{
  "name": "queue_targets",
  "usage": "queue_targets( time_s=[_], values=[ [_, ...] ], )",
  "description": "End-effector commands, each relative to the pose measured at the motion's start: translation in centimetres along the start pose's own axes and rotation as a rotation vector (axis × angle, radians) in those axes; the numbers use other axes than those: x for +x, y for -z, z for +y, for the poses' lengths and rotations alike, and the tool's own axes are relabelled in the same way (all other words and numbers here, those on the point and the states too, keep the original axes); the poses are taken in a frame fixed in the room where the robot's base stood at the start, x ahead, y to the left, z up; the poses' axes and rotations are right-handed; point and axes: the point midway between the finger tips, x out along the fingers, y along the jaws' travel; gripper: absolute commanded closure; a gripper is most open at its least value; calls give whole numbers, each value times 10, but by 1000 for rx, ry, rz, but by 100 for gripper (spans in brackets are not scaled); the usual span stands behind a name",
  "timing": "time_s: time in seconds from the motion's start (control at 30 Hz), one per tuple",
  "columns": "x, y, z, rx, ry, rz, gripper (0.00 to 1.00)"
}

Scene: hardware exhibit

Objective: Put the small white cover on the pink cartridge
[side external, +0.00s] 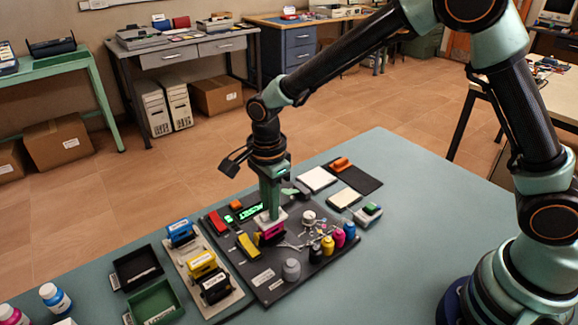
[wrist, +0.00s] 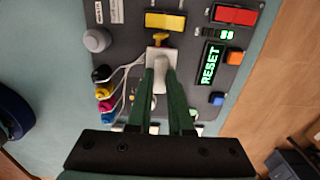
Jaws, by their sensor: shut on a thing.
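My gripper (side external: 270,207) points straight down over the dark board and is shut on the small white cover (side external: 264,219). In the wrist view the green fingers (wrist: 160,80) hold the cover (wrist: 158,60) by its upright grip. The pink cartridge (side external: 268,235) is directly beneath the cover in the side view. The cover looks level and very close to the cartridge's top; I cannot tell whether they touch. In the wrist view the cover and fingers hide the cartridge.
The board (side external: 262,295) carries a yellow block (side external: 248,246), a red block (side external: 217,222), a green display (side external: 250,211), a grey knob (side external: 291,269) and small ink bottles (side external: 328,246) with pale tubes close by. A rack of cartridges (side external: 202,263) stands left. The table's right front is clear.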

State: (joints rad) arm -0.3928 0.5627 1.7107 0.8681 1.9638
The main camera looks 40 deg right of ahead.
Motion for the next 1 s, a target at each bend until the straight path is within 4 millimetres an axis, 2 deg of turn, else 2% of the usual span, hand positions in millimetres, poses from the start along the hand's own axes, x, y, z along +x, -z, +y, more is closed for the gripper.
queue_targets(
  time_s=[1.0],
  values=[
    [8, 0, 0, 0, 0, 0, 100]
  ],
)
